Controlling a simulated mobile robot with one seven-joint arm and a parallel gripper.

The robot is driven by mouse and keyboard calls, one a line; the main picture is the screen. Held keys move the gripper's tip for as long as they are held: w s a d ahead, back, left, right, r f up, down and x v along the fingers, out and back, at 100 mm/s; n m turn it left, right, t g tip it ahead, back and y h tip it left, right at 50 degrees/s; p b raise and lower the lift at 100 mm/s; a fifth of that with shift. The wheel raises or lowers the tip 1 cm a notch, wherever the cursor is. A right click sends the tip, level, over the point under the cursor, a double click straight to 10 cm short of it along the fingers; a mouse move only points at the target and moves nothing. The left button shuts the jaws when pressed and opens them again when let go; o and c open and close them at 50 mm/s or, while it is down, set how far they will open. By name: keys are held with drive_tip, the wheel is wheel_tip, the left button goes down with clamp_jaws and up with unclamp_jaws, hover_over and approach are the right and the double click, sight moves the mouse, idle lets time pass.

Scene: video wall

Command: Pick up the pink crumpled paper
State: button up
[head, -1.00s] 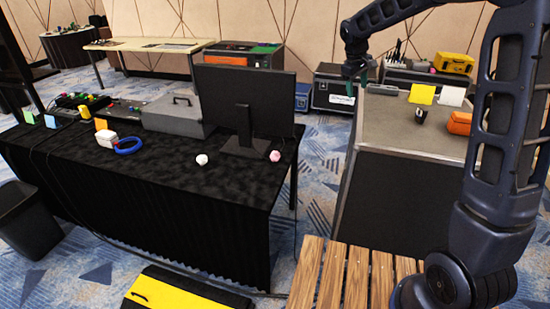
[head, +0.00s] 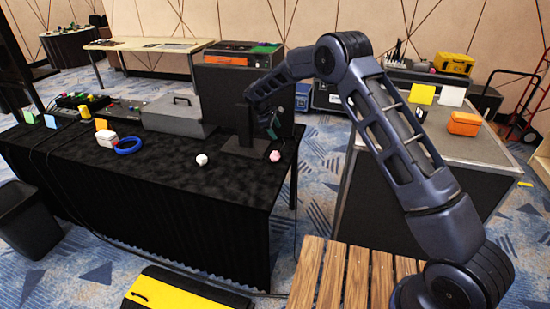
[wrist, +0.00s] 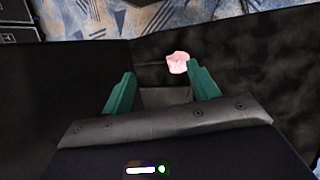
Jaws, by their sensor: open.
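The pink crumpled paper (head: 275,156) lies on the black-covered table (head: 190,190), near its right end and just right of the monitor's stand. In the wrist view the pink paper (wrist: 178,62) shows ahead of my gripper (wrist: 160,82), by the tip of the right finger. My gripper has two green fingers spread apart with nothing held between them. In the head view my gripper (head: 270,128) is in front of the monitor, above the paper and slightly left of it.
The monitor (head: 222,95) on its stand (head: 243,146) is close beside my gripper. A white crumpled paper (head: 201,159) lies left of the stand. A blue ring (head: 129,146) and a grey case (head: 176,116) are farther left. The table's front right is clear.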

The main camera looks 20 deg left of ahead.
drive_tip(key=n, duration=0.1)
approach(273, 153)
drive_tip(key=shift+x, duration=5.4)
drive_tip(key=shift+a, duration=0.15)
drive_tip(key=c, duration=0.7)
